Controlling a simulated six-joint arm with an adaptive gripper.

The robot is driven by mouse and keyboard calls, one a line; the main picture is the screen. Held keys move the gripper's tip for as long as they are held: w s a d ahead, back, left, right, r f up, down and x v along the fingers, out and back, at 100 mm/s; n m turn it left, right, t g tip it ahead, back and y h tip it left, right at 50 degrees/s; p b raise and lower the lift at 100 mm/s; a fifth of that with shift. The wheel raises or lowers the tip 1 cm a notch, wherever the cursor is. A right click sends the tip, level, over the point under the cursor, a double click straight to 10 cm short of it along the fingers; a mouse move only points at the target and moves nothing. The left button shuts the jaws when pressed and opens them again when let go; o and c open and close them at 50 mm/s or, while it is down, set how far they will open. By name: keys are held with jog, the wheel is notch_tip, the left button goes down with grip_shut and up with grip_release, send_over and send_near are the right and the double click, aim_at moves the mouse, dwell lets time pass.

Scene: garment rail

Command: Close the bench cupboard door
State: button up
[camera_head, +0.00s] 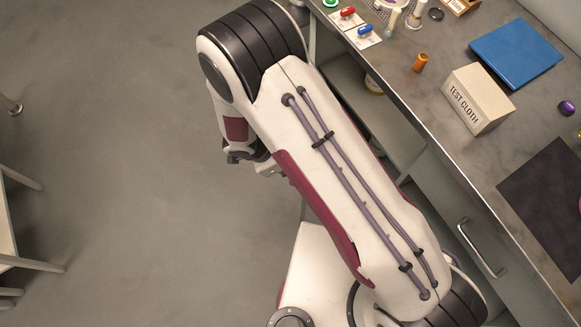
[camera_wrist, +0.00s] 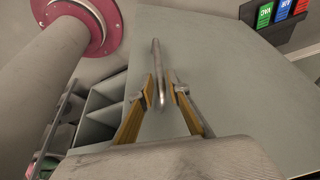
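The door (camera_wrist: 235,100) is a flat grey-green panel filling much of the wrist view. Its slim metal bar handle (camera_wrist: 157,72) stands up from the panel. My gripper (camera_wrist: 163,88) is open, with one yellow-padded finger on each side of the handle. A gap shows at the right finger; whether the left finger touches the bar is unclear. In the head view, my gripper (camera_head: 246,157) is partly hidden beneath my arm, and I cannot make out the door clearly. The bench's open lower space (camera_head: 372,125) shows a pale shelf inside.
The bench top (camera_head: 440,95) holds a TEST CLOTH box (camera_head: 478,98), a blue board (camera_head: 516,52) and an orange cylinder (camera_head: 420,62). A closed front with a handle (camera_head: 480,248) is at lower right. Floor at left is clear up to a stool or table (camera_head: 20,225).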

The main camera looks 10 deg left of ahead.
jog(key=v, duration=0.8)
jog(key=shift+r, duration=0.25)
jog(key=shift+a, duration=0.1)
